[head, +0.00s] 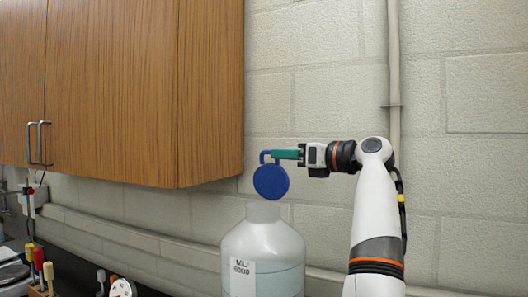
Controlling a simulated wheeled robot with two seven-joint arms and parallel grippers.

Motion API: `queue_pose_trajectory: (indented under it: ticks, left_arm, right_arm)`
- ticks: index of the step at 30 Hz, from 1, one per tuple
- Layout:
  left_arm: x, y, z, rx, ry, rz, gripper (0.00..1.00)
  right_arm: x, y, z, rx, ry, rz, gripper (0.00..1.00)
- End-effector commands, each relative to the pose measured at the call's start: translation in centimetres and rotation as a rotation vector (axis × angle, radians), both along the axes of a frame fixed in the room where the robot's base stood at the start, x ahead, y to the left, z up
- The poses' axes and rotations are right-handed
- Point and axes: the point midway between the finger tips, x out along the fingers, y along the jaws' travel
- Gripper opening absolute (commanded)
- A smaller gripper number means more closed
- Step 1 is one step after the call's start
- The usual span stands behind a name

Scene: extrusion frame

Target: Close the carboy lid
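The carboy (262,250) is a translucent white bottle with a label, standing upright at the bottom centre. The blue round lid (271,182) is upright, its flat face toward me, right above the carboy's neck (263,212). Its lower edge is at the neck's rim; I cannot tell whether they touch. The gripper points left and appears shut on this handle; the fingers partly hide the grip. My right gripper is not in view.
A wooden wall cabinet (120,90) hangs at the upper left, its lower right corner near the lid. A vertical pipe (393,70) runs on the block wall behind my arm. Small coloured tools (40,262) stand at the lower left. The space right of the carboy's neck is free.

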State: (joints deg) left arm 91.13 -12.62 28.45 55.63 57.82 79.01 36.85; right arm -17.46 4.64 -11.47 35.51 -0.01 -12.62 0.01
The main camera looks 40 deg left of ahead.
Motion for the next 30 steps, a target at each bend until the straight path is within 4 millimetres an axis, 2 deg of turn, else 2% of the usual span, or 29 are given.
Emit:
queue_pose_trajectory:
  ticks: [1, 3, 9, 15, 23, 30]
  left_arm:
    - [-0.2, 1.3, 0.3, -0.003, 0.001, 0.004, 0.36]
    - [-0.3, 2.6, 0.3, -0.002, 0.0, 0.004, 0.36]
    - [-0.6, 5.7, 0.2, -0.001, 0.002, 0.002, 0.36]
    - [-0.8, 6.9, 0.1, 0.0, 0.001, 0.0, 0.36]
    - [-0.8, 7.0, 0.0, 0.0, 0.0, 0.0, 0.36]
    - [-0.8, 6.9, 0.0, 0.0, 0.0, 0.0, 0.0]
  right_arm:
    - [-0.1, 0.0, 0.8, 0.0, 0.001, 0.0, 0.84]
    - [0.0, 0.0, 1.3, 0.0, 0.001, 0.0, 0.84]
    - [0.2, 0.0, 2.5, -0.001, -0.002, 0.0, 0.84]
    - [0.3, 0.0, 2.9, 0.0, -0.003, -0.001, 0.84]
    - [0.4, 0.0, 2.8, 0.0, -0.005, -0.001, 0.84]
    - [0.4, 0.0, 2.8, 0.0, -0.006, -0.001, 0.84]
